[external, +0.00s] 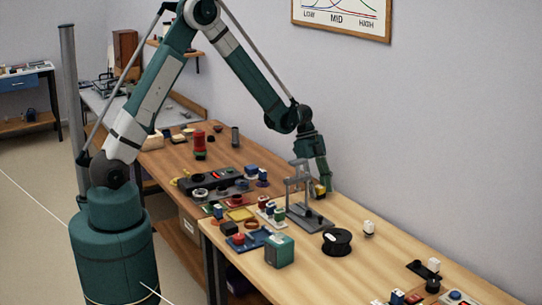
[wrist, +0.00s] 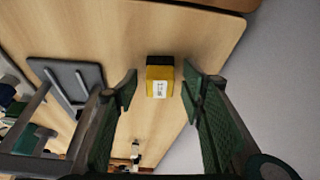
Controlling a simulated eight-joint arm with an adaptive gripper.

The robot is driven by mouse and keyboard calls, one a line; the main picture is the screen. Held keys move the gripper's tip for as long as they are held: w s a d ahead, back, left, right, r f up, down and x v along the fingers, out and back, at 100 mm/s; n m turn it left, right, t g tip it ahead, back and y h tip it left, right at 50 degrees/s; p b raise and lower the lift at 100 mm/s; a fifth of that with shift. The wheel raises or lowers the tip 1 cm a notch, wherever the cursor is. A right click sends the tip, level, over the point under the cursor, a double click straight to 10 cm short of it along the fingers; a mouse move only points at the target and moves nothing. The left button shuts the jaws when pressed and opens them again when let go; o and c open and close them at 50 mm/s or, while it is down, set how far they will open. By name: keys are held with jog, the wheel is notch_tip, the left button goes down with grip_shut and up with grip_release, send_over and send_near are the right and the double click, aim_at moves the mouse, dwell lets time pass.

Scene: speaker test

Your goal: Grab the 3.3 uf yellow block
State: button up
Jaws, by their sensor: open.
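A small yellow block (wrist: 158,74) with a dark end and a white label stands out on the wooden table in the wrist view. The print on the label is too small to read. My gripper (wrist: 157,92) is open, with its two green fingers apart to the left and right of the block. No contact between fingers and block shows. In the external view my gripper (external: 322,186) points down at the back edge of the table, and the yellow block (external: 319,193) shows partly beside its fingertips.
A grey press-like stand (external: 300,190) is close to the left of my gripper. A black spool (external: 337,242), a white block (external: 369,228) and a teal box (external: 279,251) stand nearer the front. The wall is close behind. Bare table (external: 390,255) lies to the right.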

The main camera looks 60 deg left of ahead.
aim_at(320, 187)
jog(key=c, duration=0.9)
jog(key=shift+r, duration=0.15)
jog(key=shift+r+p, duration=0.9)
jog(key=shift+r, duration=4)
